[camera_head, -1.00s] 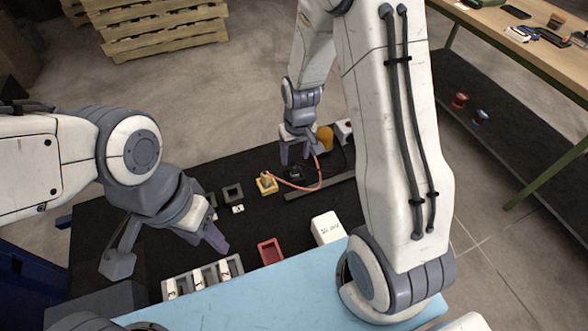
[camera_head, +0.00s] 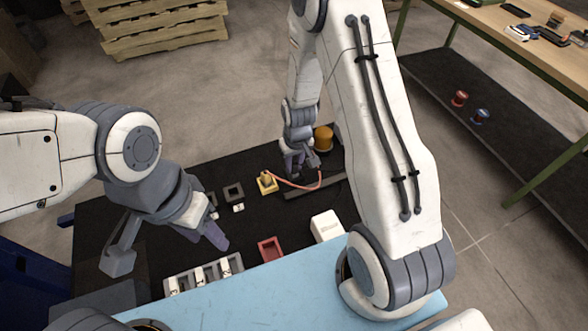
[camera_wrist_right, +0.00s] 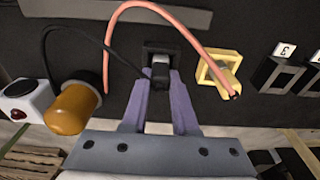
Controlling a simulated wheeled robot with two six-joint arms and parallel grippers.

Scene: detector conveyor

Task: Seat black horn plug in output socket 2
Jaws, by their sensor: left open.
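In the right wrist view the black horn plug (camera_wrist_right: 160,69) sits between the two purple fingers of my right gripper (camera_wrist_right: 160,86). The fingers lie close against it on both sides and look shut on it. The plug is at the face of a black socket block (camera_wrist_right: 150,48); I cannot tell how deep it sits, and no number shows on the block. A thin black cable runs to the plug from the left. In the head view my right gripper (camera_head: 301,167) hides the plug. My left gripper (camera_head: 166,250) is open and empty over the near left of the dark mat.
A yellow socket (camera_wrist_right: 232,57) with a pink cable stands right of the black block. A socket labelled 3 (camera_wrist_right: 270,72) is farther right. A red tray (camera_head: 270,250) lies nearer.

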